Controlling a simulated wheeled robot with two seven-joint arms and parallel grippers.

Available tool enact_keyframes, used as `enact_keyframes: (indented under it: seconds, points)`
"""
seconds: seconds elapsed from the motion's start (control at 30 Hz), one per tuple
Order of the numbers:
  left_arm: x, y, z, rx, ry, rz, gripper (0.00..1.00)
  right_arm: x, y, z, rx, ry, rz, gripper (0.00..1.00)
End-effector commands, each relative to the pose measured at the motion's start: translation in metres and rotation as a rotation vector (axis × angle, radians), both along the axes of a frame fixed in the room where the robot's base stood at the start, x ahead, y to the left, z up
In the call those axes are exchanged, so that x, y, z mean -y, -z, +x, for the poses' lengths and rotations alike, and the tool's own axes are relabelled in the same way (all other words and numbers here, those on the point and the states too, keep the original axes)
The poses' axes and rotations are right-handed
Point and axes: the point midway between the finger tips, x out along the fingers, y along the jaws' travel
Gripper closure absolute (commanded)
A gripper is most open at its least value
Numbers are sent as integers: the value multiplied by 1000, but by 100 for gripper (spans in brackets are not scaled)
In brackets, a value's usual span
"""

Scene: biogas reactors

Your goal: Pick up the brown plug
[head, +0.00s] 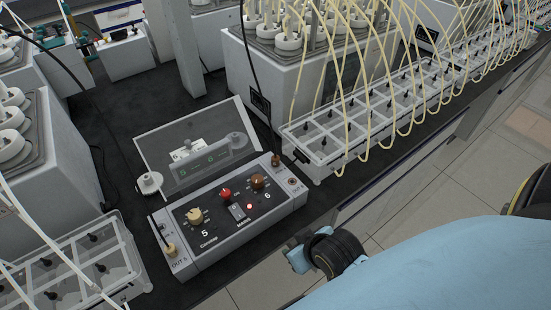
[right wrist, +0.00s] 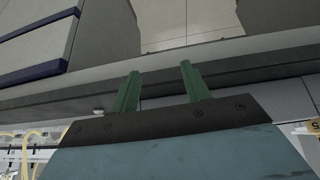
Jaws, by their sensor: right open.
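A brown plug (head: 276,161) stands at the back right corner of the grey control box (head: 235,239), at the end of a black cable. A brown knob (head: 258,181) on the panel is close to it. My right gripper (right wrist: 157,72) shows in the right wrist view with its two green fingers apart and nothing between them. In the head view my blue right arm is at the lower right, beyond the bench edge, away from the plug; the fingers do not show there. My left gripper is not in view.
A clear container rack (head: 316,170) with pale tubes stands just right of the plug. A beige plug (head: 170,250) is at the box's front left. A raised clear lid (head: 160,138) stands behind the panel. In the wrist view, a bench edge (right wrist: 60,88) lies beyond the fingers.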

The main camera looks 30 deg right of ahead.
Motion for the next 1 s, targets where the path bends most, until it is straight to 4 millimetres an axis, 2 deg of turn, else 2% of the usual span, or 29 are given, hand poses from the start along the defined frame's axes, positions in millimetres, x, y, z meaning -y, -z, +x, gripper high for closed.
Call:
enact_keyframes:
  seconds: [0.03, 0.1, 0.3, 0.5, 0.67, 1.0]
  points:
    - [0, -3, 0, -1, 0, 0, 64, 3, -22, 6, 42, 13, 3, 53]
    - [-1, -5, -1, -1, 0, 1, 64, 9, -42, 22, 150, 48, 11, 53]
    - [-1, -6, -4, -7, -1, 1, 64, 27, -78, 54, 401, 117, 20, 53]
    - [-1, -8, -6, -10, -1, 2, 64, 42, -112, 71, 602, 162, 17, 53]
    - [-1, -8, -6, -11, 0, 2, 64, 48, -122, 81, 668, 173, 16, 53]
    - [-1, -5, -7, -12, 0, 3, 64, 55, -103, 135, 671, 174, 15, 53]
